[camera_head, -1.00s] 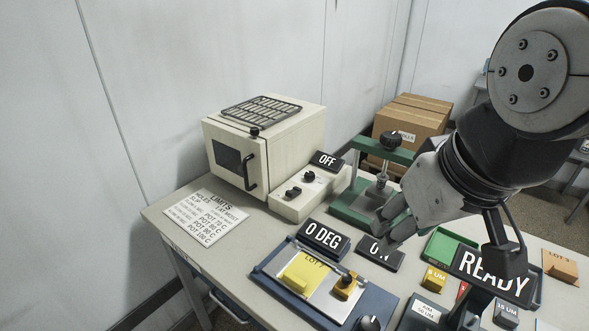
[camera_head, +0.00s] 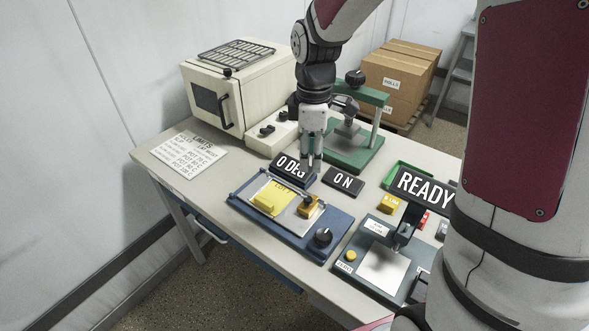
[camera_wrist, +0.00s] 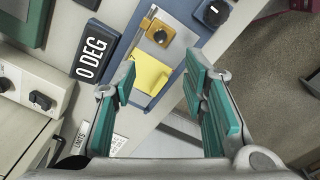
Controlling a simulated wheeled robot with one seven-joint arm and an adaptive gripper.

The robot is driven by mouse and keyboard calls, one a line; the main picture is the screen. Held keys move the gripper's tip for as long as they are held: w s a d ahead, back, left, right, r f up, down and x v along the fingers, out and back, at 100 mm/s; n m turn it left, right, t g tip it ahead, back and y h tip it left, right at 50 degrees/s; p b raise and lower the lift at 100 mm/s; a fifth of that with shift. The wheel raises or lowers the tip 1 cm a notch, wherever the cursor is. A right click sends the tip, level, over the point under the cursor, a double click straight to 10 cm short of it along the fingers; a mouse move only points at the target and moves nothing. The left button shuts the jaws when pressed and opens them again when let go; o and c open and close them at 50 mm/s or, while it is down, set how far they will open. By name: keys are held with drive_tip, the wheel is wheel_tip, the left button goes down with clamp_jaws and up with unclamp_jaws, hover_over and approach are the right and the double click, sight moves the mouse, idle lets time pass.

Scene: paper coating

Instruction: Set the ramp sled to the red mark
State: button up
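The blue ramp unit (camera_head: 245,215) lies on the table with a silver plate, a yellow sheet (camera_head: 283,194) and a yellow raised piece (camera_head: 265,202). An orange-brown block with a dark knob (camera_head: 308,208), probably the sled, sits at the sheet's right. It shows in the wrist view (camera_wrist: 160,34) at top centre. I cannot make out a red mark on the ramp. My gripper (camera_head: 311,167) hangs beside the "0 DEG" display (camera_head: 286,164), partly covering it. In the wrist view my gripper (camera_wrist: 165,82) is open and empty, its fingers either side of the yellow sheet.
A black dial (camera_head: 323,237) is on the ramp unit's right. An "ON" sign (camera_head: 343,181) and a green press (camera_head: 357,157) stand behind. A "READY" gauge (camera_head: 424,187) is to the right; an oven (camera_head: 213,98) is at the back left.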

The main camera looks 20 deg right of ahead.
sight(308, 199)
wheel_tip(308, 199, down, 14)
drive_tip(key=shift+f+p, duration=0.1)
drive_tip(key=shift+p, duration=0.2)
idle(0.4)
clamp_jaws()
